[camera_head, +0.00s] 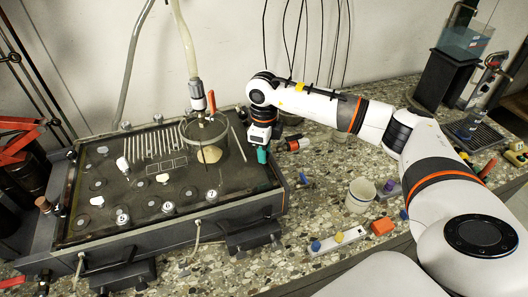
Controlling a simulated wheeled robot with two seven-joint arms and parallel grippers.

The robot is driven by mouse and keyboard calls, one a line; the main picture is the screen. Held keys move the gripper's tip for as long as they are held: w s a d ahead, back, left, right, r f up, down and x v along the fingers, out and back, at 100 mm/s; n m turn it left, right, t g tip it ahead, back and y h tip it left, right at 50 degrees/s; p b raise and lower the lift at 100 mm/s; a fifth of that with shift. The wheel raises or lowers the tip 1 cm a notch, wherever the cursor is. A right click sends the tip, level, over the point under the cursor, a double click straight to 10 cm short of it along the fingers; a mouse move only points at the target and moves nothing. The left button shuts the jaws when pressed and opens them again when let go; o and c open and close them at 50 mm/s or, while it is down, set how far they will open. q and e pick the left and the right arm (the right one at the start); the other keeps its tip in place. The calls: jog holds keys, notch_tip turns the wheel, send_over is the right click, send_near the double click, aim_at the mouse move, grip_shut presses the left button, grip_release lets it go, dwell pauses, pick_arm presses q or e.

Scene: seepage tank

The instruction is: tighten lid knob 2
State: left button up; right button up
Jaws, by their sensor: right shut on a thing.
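The dark seepage tank (75,238) stands at the left, with a dark flat top inside a grey frame. Several small silver knobs stand on it, among them one marked 7 (212,196) and one marked 5 (123,219). I cannot read which knob is number 2. My right gripper (262,147) points down at the tank's right edge, beside the round glass ring (222,143). It is shut on a small teal piece (263,156). Whether this touches a knob is hidden by the gripper. My left gripper is out of view.
A clear hose (186,40) with an orange-handled valve (211,101) rises behind the ring. A white cup (360,195), an orange block (382,226) and a white strip with coloured knobs (338,240) lie on the speckled counter. A water tank (464,42) stands at the back right.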

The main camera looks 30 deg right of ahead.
jog(key=shift+r+m, duration=0.1)
jog(key=shift+m, duration=0.6)
jog(key=o, duration=1)
jog(key=shift+c, duration=0.2)
notch_tip(320, 180, up, 12)
jog(key=b, duration=0.3)
